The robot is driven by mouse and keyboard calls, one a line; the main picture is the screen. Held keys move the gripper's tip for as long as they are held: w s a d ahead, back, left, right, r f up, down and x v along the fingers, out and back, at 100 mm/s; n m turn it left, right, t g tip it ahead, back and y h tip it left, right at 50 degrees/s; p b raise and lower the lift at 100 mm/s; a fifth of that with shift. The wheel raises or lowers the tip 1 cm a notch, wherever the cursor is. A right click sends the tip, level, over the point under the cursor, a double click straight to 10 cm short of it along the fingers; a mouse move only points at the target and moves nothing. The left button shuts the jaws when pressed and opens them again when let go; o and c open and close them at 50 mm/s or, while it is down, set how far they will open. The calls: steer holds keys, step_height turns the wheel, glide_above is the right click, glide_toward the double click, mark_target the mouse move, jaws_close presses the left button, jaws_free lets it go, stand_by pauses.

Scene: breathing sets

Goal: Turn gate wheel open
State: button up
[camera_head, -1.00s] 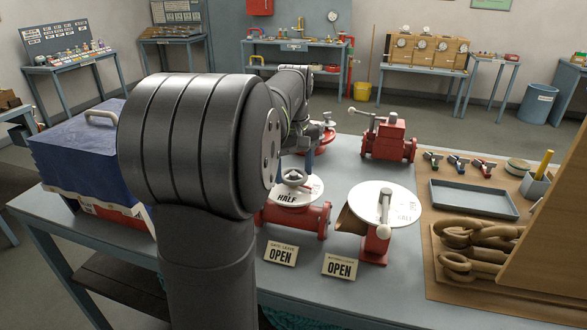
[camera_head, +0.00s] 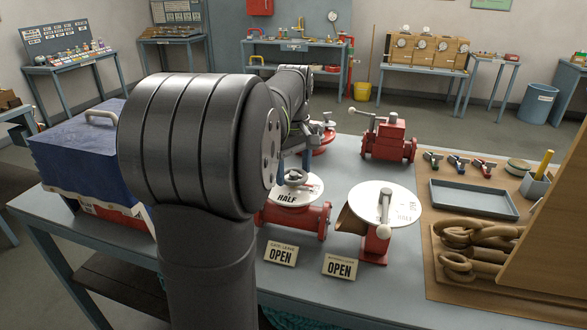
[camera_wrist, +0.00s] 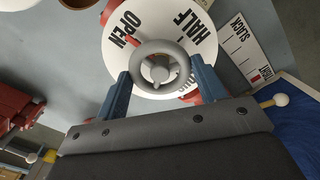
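The gate valve's grey handwheel (camera_head: 295,178) sits on a round white dial (camera_head: 290,194) above a red valve body (camera_head: 318,219). In the wrist view the handwheel (camera_wrist: 160,68) lies between my gripper's (camera_wrist: 161,80) two blue fingers, set wide apart close to opposite sides of the rim. Whether they press on it I cannot tell. A red pointer (camera_wrist: 130,41) beside the wheel lies at the OPEN lettering of the dial. HALF is printed farther round it. A plate reading OPEN (camera_head: 281,255) lies in front of the valve. My arm hides part of the valve.
Right of it stands another valve with a white dial and lever (camera_head: 384,205), with its own OPEN plate (camera_head: 339,267). A red valve (camera_head: 388,137) stands behind. A blue-covered box (camera_head: 80,145) is at left. A tray (camera_head: 473,199) and chain (camera_head: 470,240) are at right.

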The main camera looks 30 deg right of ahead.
mark_target(293, 174)
steer(key=o, duration=0.4)
steer(key=shift+o, duration=0.2)
steer(key=shift+r, duration=0.1)
step_height(293, 174, up, 17)
steer(key=shift+r, duration=0.15)
stand_by(0.5)
step_height(293, 174, down, 18)
steer(key=shift+r, duration=0.2)
stand_by(0.4)
